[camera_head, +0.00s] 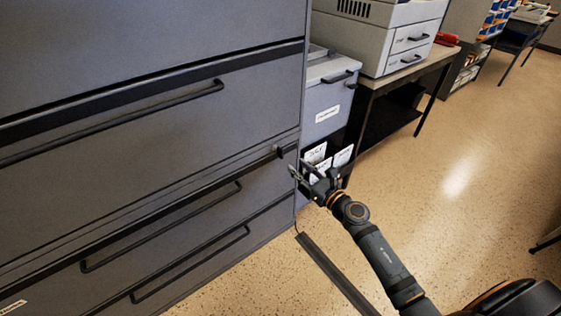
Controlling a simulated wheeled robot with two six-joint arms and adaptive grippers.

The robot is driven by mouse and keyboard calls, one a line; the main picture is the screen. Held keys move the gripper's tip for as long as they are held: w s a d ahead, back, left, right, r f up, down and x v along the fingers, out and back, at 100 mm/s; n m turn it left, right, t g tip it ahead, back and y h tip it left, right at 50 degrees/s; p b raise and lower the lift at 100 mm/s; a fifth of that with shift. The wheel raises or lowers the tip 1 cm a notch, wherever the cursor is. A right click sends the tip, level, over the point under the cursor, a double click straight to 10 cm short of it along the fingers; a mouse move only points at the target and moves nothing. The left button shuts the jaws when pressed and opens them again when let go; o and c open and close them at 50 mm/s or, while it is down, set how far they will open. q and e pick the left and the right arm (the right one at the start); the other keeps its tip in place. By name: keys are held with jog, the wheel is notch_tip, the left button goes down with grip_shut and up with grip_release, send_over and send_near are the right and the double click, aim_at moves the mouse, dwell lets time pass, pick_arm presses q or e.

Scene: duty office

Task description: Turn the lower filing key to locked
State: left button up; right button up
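A large grey filing cabinet (140,120) with several drawers and long black bar handles fills the left side. A small dark piece (284,151), which looks like the lower filing key or its lock, sits at the right end of a drawer's top edge. It is too small to tell which way it is turned. My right gripper (298,170) is just below and right of it, by the cabinet's right front edge. Its fingers look apart, with nothing visible between them, and it appears clear of the key. My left gripper is out of view.
A smaller grey cabinet (326,97) stands beyond the filing cabinet's right edge. A printer (392,42) stands on a dark-legged table behind it. White labelled items (343,156) are close behind my gripper. The speckled floor (460,190) at right is open.

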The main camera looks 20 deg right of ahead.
aim_at(283, 153)
jog(key=x, duration=1)
jog(key=shift+w, duration=0.25)
jog(key=shift+c, duration=0.3)
grip_shut()
